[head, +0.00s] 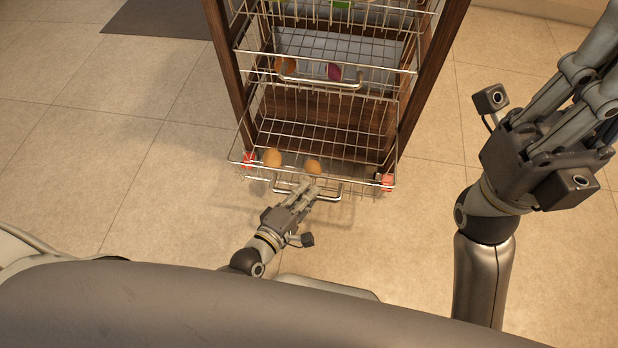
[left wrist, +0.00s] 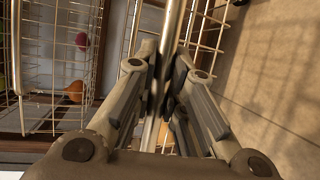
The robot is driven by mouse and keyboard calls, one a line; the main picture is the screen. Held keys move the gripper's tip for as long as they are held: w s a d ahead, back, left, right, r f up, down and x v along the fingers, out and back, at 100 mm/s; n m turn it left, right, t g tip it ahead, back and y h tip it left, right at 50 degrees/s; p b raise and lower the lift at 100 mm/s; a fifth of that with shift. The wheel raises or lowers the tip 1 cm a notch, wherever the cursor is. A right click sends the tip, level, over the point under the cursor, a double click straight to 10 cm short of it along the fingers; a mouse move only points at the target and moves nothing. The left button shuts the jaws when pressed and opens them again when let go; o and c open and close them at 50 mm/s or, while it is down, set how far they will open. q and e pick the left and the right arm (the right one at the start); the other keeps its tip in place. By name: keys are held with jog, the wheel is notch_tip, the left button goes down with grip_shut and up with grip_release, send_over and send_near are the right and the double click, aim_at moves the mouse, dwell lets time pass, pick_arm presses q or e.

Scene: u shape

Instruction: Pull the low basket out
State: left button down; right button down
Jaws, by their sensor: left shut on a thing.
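The low basket (head: 330,150) is a wire basket at the bottom of a dark wooden rack. Its front stands out past the rack's posts. Two orange-brown round items (head: 272,157) lie near its front, and red pieces (head: 387,181) show at its front corners. My left gripper (head: 308,190) is shut on the basket's metal handle (head: 334,196). In the left wrist view the handle bar (left wrist: 172,30) runs between the fingers of my left gripper (left wrist: 168,85). My right gripper (head: 596,65) is raised at the right, away from the rack; its fingertips are cut off by the frame.
A higher wire basket (head: 395,70) with its own handle (head: 320,82) hangs above the low one and holds a few round items. The tiled floor (head: 150,150) in front and at both sides is clear. A dark mat (head: 160,18) lies at the back left.

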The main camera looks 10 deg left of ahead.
pick_arm(q)
jog(key=shift+s, duration=0.2)
jog(key=c, duration=1.5)
grip_release()
jog(key=v, duration=1.2)
